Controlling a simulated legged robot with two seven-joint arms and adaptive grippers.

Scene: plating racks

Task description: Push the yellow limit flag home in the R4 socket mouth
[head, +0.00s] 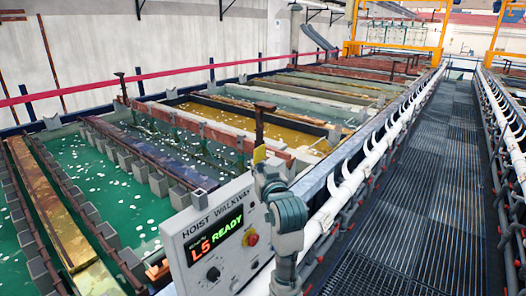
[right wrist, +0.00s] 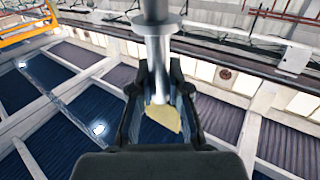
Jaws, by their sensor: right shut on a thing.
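The yellow limit flag (head: 259,154) shows as a small upright plate at the tip of my right gripper (head: 262,164), just behind the top right of the control box in the head view. In the right wrist view the flag (right wrist: 165,119) sits between the fingers of my right gripper (right wrist: 161,95), which are shut on it. A grey metal rod (right wrist: 155,45) comes down from the top of that view and overlaps the flag. I cannot tell whether they touch. No R4 label is readable, and I cannot pick out the socket mouth. My left gripper is not in view.
A control box (head: 213,245) reads "HOIST WALKWAY" and "L5 READY", with a red button (head: 251,239) close to my right arm. A dark post (head: 260,124) stands behind the flag. Open tanks of green liquid (head: 110,190) lie left. A grated walkway (head: 430,190) runs right.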

